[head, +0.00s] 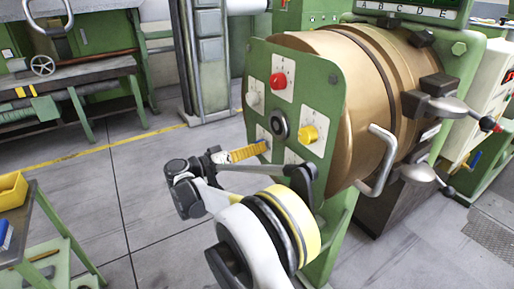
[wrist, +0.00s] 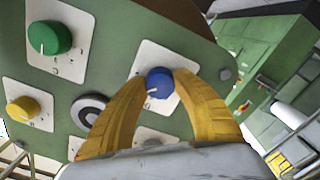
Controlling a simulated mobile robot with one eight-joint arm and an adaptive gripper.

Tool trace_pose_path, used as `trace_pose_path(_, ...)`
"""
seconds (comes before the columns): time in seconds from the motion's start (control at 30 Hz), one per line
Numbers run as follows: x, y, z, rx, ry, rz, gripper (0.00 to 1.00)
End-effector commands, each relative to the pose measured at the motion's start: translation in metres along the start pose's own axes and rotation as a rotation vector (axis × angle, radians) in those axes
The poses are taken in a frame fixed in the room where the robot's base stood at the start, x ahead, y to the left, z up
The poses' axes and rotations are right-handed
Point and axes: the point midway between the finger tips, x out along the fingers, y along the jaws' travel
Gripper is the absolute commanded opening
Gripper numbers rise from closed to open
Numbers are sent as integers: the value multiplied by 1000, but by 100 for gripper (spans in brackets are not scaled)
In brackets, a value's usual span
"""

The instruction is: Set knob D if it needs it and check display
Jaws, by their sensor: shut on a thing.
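A green panel (head: 318,98) on the front of a bronze drum carries several coloured knobs on white plates. In the wrist view, my gripper (wrist: 162,80) has its yellow fingers closed on either side of a blue knob (wrist: 158,84), whose white pointer mark shows on its face. In the head view my gripper (head: 262,148) reaches the panel's lower left, and the blue knob is hidden there. The display (head: 410,12) is at the top right, with letters A to E below it; its readings are cut off.
A red knob (head: 278,81), a white knob (head: 253,98) and a yellow knob (head: 308,134) surround a round grey hub (head: 279,125). A green knob (wrist: 50,38) shows in the wrist view. A metal handle (head: 378,165) sticks out at the drum's right.

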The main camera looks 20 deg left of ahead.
Motion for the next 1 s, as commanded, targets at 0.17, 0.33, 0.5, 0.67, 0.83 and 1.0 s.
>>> trace_pose_path(0.17,0,0,1,-56,-2,1,3)
trace_pose_path(0.33,0,0,1,-78,-2,1,3)
trace_pose_path(0.5,1,0,1,-82,-2,1,3)
trace_pose_path(0.67,1,0,1,-81,-3,1,3)
trace_pose_path(0.83,1,0,1,-80,-2,1,58)
trace_pose_path(1.0,0,0,1,-80,-1,1,58)
